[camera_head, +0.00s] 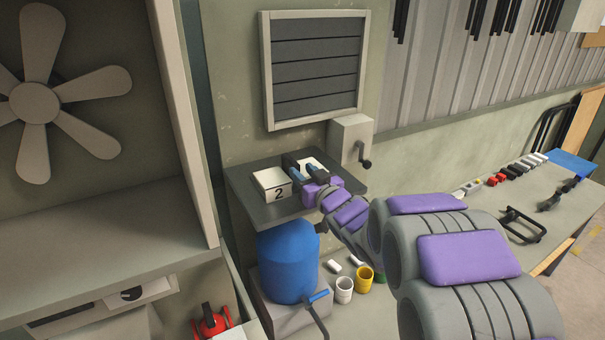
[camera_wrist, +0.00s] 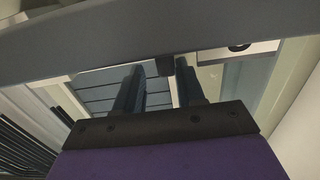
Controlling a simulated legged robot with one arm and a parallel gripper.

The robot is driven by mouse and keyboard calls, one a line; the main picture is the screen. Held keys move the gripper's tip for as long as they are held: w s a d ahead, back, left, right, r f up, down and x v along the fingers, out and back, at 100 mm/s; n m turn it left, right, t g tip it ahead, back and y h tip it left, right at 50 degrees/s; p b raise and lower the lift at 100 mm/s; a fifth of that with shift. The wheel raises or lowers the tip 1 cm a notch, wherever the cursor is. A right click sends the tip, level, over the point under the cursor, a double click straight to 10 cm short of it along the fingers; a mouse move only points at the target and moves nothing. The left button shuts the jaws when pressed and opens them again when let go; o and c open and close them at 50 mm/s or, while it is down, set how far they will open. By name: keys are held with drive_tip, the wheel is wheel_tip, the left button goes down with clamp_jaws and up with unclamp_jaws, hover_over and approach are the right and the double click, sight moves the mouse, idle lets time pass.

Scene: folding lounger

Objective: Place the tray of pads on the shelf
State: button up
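The dark grey wall shelf (camera_head: 290,207) is in the middle of the head view. A white box marked "2" (camera_head: 271,184) sits on its left part. A second white piece (camera_head: 317,162) shows behind my gripper. I cannot tell whether either is the tray of pads. My gripper (camera_head: 305,168) is over the shelf, just right of the marked box. In the wrist view, the two dark fingers of my gripper (camera_wrist: 160,85) stand apart, with a small dark stub (camera_wrist: 165,66) between their ends. A grey band (camera_wrist: 150,32) crosses above them. I see nothing clamped.
A crank box (camera_head: 350,139) is on the wall right of the shelf, below a louvred vent (camera_head: 317,65). A blue tank (camera_head: 287,262) stands under the shelf, with cups (camera_head: 364,279) beside it. A workbench (camera_head: 500,205) with small items is at right. A fan (camera_head: 35,102) is at left.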

drive_tip(key=shift+o, duration=0.7)
drive_tip(key=shift+d, duration=0.45)
drive_tip(key=shift+a, duration=0.3)
drive_tip(key=shift+s+d, duration=0.1)
drive_tip(key=shift+s, duration=0.45)
drive_tip(key=v, duration=1)
drive_tip(key=shift+s+d+b, duration=0.25)
drive_tip(key=shift+d+b, duration=0.05)
drive_tip(key=shift+b, duration=0.15)
